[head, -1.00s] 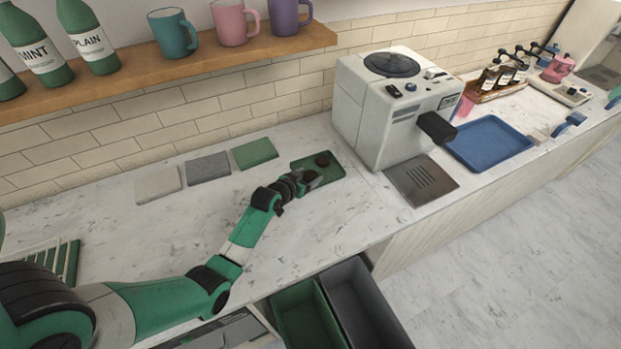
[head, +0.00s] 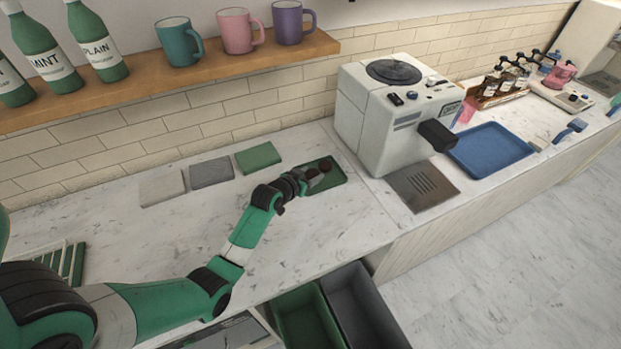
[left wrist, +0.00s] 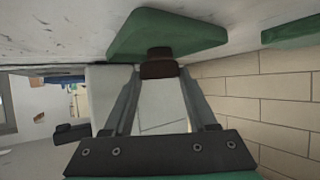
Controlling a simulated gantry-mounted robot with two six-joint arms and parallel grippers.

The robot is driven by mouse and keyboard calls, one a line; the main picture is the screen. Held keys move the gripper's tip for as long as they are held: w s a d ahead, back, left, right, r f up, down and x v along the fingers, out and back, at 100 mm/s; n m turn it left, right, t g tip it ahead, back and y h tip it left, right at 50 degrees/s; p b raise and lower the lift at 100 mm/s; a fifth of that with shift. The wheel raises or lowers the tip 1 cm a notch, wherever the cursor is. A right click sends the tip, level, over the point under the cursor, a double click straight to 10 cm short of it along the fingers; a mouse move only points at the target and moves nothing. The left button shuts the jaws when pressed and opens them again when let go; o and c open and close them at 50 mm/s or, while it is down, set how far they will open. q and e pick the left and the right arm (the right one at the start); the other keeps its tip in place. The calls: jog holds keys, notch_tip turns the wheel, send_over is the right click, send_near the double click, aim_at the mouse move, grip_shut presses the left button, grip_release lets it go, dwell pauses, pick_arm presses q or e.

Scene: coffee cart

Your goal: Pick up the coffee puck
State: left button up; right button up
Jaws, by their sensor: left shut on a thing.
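A dark brown coffee puck (left wrist: 158,69) is between the fingertips of my left gripper (head: 311,180), which is shut on it. The held puck is at the green tray (head: 334,182); I cannot tell whether it still touches the tray. A second dark puck (head: 325,168) lies on the tray close to the held one. In the left wrist view, the tray (left wrist: 170,33) is just beyond the fingertips, and a darker round shape shows behind the held puck. My right gripper is not in view.
The white coffee machine (head: 385,125) stands right of the tray. Green (head: 258,157), grey (head: 211,172) and pale (head: 162,188) flat pads lie to the left by the wall. A shelf with mugs overhangs the back.

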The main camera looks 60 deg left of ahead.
pick_arm(q)
jog(key=s+d+r+p, duration=0.5)
jog(key=d+r+p, duration=0.2)
jog(key=d, duration=0.6)
notch_tip(320, 180, up, 2)
jog(key=shift+r, duration=0.2)
